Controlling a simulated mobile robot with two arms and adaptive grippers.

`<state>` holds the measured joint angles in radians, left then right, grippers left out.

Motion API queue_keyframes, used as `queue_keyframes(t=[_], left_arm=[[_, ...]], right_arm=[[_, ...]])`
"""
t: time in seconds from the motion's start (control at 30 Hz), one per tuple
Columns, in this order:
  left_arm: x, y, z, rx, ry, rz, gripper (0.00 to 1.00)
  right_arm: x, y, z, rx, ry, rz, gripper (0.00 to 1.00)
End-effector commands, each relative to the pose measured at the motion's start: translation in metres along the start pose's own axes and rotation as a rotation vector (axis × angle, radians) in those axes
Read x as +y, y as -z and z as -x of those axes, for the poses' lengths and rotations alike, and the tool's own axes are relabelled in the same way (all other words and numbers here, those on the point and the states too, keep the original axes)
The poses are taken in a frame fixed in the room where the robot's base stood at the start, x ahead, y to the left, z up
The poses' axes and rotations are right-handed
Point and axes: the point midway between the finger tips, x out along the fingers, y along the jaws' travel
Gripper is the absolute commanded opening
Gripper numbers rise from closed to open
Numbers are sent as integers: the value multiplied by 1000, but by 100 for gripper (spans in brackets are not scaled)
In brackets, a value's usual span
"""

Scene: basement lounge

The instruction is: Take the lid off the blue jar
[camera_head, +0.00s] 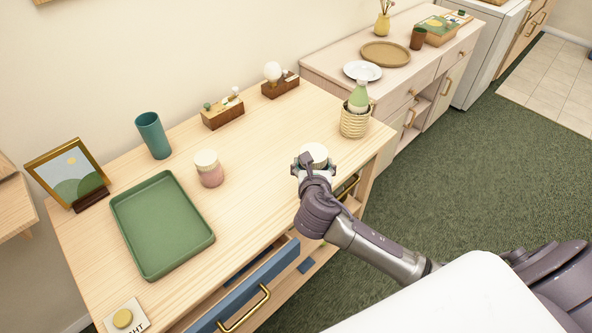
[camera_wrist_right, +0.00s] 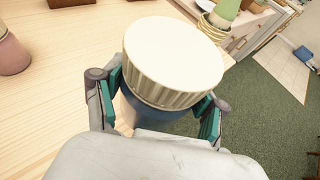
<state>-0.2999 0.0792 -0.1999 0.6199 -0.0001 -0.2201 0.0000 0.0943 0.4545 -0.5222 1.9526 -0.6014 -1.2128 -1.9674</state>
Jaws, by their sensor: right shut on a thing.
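The blue jar (camera_wrist_right: 152,116) shows in the right wrist view as a blue body under a wide cream lid (camera_wrist_right: 172,58) with a ribbed rim. The lid also shows in the head view (camera_head: 314,154), near the right front of the wooden table. In the head view my gripper hides the jar body. My left gripper is not in view.
On the wooden table (camera_head: 258,150) stand a pink jar with a cream lid (camera_head: 209,169), a green tray (camera_head: 163,225), a teal cup (camera_head: 153,135), a picture frame and a wicker-wrapped bottle (camera_head: 355,118). A blue drawer (camera_head: 250,285) is open at the front. The table middle is clear.

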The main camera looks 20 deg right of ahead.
Motion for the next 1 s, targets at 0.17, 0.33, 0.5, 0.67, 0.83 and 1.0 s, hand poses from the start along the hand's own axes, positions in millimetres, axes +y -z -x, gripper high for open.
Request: queue_keyframes(t=[0.17, 0.33, 0.5, 0.67, 0.83, 1.0], left_arm=[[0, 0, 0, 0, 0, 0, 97], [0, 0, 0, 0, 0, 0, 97], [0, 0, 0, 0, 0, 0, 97], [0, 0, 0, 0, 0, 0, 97], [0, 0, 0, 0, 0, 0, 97], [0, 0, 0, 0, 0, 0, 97]], right_arm=[[-7, -4, 2, 0, 0, 0, 24], [-7, -4, 2, 0, 0, 0, 24], [-7, -4, 2, -1, 0, 0, 51], [-7, -4, 2, -1, 0, 0, 25], [-7, -4, 2, -1, 0, 0, 9], [-6, -4, 2, -1, -1, 0, 9]])
